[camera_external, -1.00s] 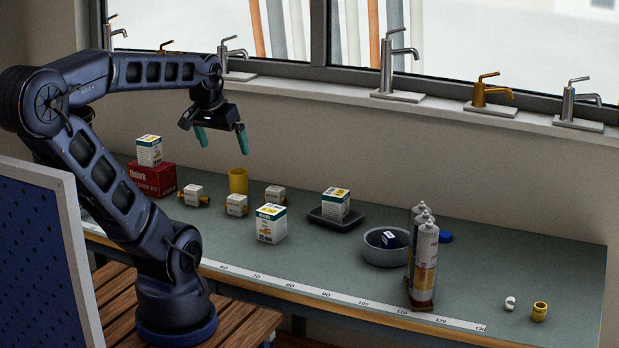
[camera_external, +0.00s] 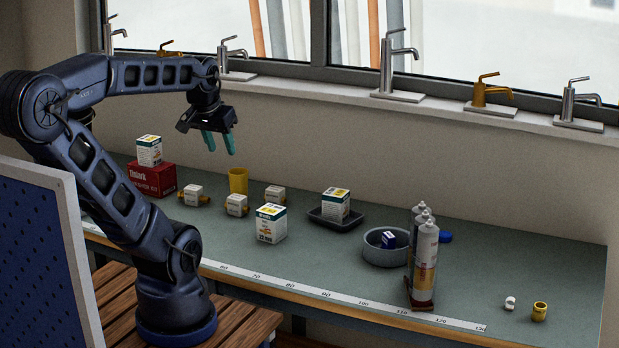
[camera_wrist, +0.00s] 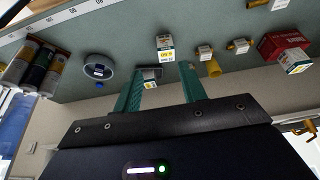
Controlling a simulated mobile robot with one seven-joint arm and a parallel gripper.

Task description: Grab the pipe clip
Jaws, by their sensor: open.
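A small white piece (camera_external: 510,303), which looks like the pipe clip, lies on the bench near its right end, just left of a brass fitting (camera_external: 539,311). It is too small for me to make out its exact shape. I cannot make it out in the wrist view. My gripper (camera_external: 219,143) is open and empty, with teal fingers pointing down. It hangs in the air above the back left part of the bench, far to the left of the white piece. The fingers also show in the wrist view (camera_wrist: 160,85).
Upright cartridges (camera_external: 425,265) stand in a rack left of the white piece. A grey bowl (camera_external: 385,255) holds a blue box. A black tray (camera_external: 320,217), a white box (camera_external: 271,224), a yellow cup (camera_external: 238,180) and a red box (camera_external: 152,179) stand further left. The bench's right back is clear.

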